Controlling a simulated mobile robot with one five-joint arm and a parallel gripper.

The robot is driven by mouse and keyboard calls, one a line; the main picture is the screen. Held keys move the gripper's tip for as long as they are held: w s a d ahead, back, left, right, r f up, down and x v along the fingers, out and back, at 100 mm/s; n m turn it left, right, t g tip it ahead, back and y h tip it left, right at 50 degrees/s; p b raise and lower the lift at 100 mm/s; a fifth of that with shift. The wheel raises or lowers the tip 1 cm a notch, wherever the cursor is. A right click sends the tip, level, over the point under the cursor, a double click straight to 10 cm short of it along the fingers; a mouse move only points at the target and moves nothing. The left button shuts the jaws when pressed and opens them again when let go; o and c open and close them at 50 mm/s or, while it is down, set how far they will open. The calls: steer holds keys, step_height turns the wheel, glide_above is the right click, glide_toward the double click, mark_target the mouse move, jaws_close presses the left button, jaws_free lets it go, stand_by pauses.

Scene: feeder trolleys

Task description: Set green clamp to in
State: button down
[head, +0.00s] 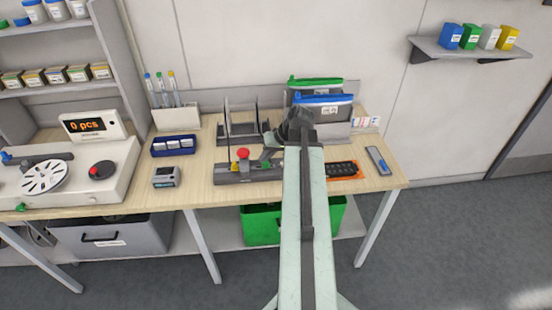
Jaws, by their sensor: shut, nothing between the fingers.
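My gripper (299,116) is dark and shut, with nothing seen in it. A green bar (316,81) tops the rear pouch, and a blue bar (323,98) tops the front one. A small green knob (20,207) is at the front left of the white counter machine, far left of my gripper. I cannot tell which green part is the clamp, or its setting.
The wooden table (215,190) also holds a dark fixture with a red knob (242,153), a blue box (173,145), a grey device (166,177) and an orange tray (345,171). A green bin (262,225) stands below. My arm hides part of the middle.

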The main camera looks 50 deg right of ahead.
steer(key=m+t, duration=0.1)
glide_toward(269, 163)
steer(key=shift+h, duration=0.4)
steer(key=b+x, duration=0.1)
steer(key=b, duration=0.1)
steer(key=b+x, duration=0.2)
steer(key=b, duration=0.1)
steer(key=b+x, duration=0.2)
steer(key=b, duration=0.1)
steer(key=shift+a+f, duration=0.2)
steer(key=shift+a, duration=0.1)
steer(key=shift+w+r, duration=0.1)
